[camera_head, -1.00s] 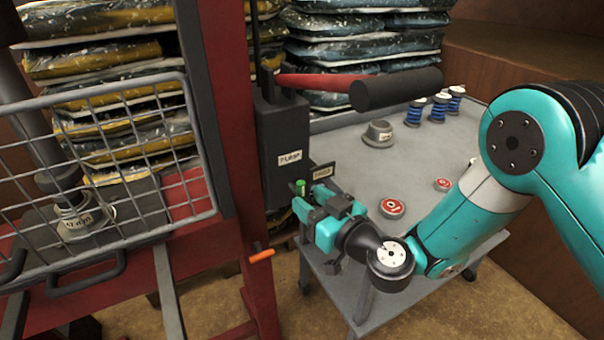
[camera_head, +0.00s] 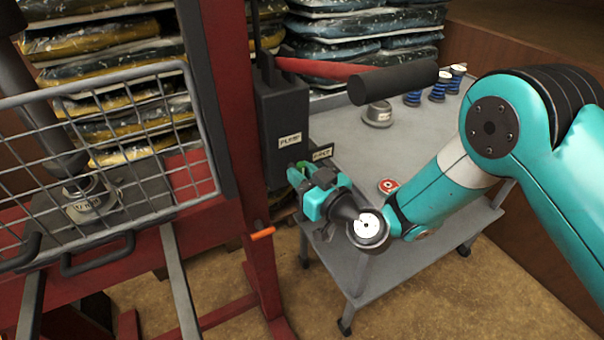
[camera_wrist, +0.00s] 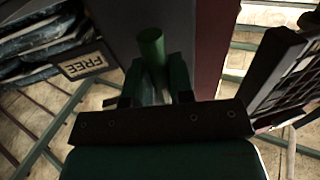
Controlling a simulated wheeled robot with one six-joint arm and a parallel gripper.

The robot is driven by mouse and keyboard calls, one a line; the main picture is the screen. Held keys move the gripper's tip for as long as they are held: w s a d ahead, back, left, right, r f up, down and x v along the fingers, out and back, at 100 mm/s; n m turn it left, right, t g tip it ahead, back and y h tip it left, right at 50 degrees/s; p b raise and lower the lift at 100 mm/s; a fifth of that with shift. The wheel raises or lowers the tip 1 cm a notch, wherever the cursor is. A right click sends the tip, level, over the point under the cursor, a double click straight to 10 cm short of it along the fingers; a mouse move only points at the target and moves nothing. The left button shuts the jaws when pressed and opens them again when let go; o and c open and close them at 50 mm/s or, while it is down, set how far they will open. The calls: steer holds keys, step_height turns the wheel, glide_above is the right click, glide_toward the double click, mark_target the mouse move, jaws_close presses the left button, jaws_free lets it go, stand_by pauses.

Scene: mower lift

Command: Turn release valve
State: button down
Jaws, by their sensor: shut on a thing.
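The release valve shows as a green post (camera_wrist: 151,45) in the wrist view, on the side of the dark pump box (camera_head: 284,122) with its "PUMP" label. My gripper (camera_wrist: 155,86) is shut on the green valve, with one finger on each side of it. In the head view my gripper (camera_head: 303,172) is at the lower right of the pump box, and its teal body hides most of the valve. A small dark tag (camera_head: 322,153) sticks out beside the valve. It reads "FREE" in the wrist view (camera_wrist: 84,65).
A red lever with a black grip (camera_head: 394,85) juts out above my arm. A grey cart (camera_head: 345,130) stands behind, with blue springs (camera_head: 438,91), a metal cup (camera_head: 377,115) and a red disc (camera_head: 388,186). A wire guard (camera_head: 110,170) and red press frame (camera_head: 222,110) stand left.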

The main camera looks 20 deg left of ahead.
steer(key=shift+a+f+m+b, duration=0.1)
steer(key=shift+m+b, duration=0.2)
steer(key=shift+b, duration=0.3)
steer(key=m+b, duration=0.1)
steer(key=b, duration=0.1)
steer(key=m+b, duration=0.1)
steer(key=b, duration=0.1)
steer(key=shift+f+m, duration=0.25)
steer(key=shift+m, duration=0.05)
steer(key=m+b, duration=0.2)
steer(key=b, duration=0.1)
steer(key=shift+m+t+y, duration=0.4)
steer(key=m+b, duration=0.2)
steer(key=m, duration=0.2)
steer(key=shift+w+r+t, duration=0.1)
steer(key=shift+t, duration=0.3)
steer(key=m, duration=0.2)
steer(key=m+t, duration=0.1)
steer(key=m, duration=0.2)
steer(key=shift+d+r, duration=0.1)
steer(key=shift+d, duration=0.1)
steer(key=shift+w+m+t+h+p, duration=0.1)
steer(key=shift+m+t+h+p, duration=0.25)
steer(key=shift+m, duration=0.85)
steer(key=shift+m+t+h+p, duration=0.2)
steer(key=shift+m+t, duration=0.25)
steer(key=shift+m, duration=0.75)
